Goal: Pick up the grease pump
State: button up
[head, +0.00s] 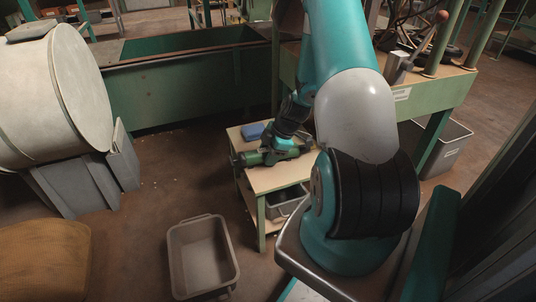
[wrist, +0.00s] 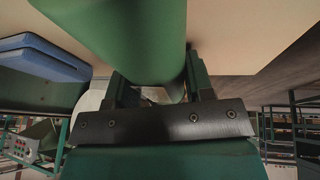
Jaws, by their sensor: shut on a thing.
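The grease pump (head: 250,158) is a dark green cylinder at the small table in the head view, lying roughly level. In the wrist view the green cylinder (wrist: 135,35) fills the upper middle, close to the camera. My gripper (head: 272,151) is at the pump, and its two dark fingers (wrist: 158,88) stand on either side of the green body, shut on it. My gripper and forearm hide part of the pump in the head view. I cannot tell whether the pump touches the tabletop or is slightly above it.
The small table (head: 275,180) has a pale top, with a blue object (head: 252,131) behind the pump, also in the wrist view (wrist: 40,58). A grey bin (head: 286,203) sits below. An empty grey-brown crate (head: 203,292) stands on the floor. A green trough (head: 180,85) is behind.

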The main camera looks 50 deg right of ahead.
notch_tip(320, 180, up, 20)
jog(key=p, duration=0.7)
jog(key=shift+r, duration=0.1)
jog(key=o, duration=0.4)
grip_shut()
jog(key=w+a+f+m+h, duration=0.2)
jog(key=w+a+f+m, duration=0.15)
jog(key=a, duration=0.45)
jog(key=w+a+f+m+h, duration=0.1)
jog(key=w+a+f+m, duration=0.25)
jog(key=a, duration=0.45)
jog(key=w+a+f+m+h, duration=0.2)
jog(key=w+a+f+m, duration=0.15)
jog(key=a, duration=0.45)
jog(key=s+r+p, duration=0.3)
jog(key=r+p, duration=3)
jog(key=r, duration=0.1)
jog(key=shift+s+r+m, duration=0.15)
jog(key=shift+r+m, duration=0.2)
jog(key=shift+m, duration=0.1)
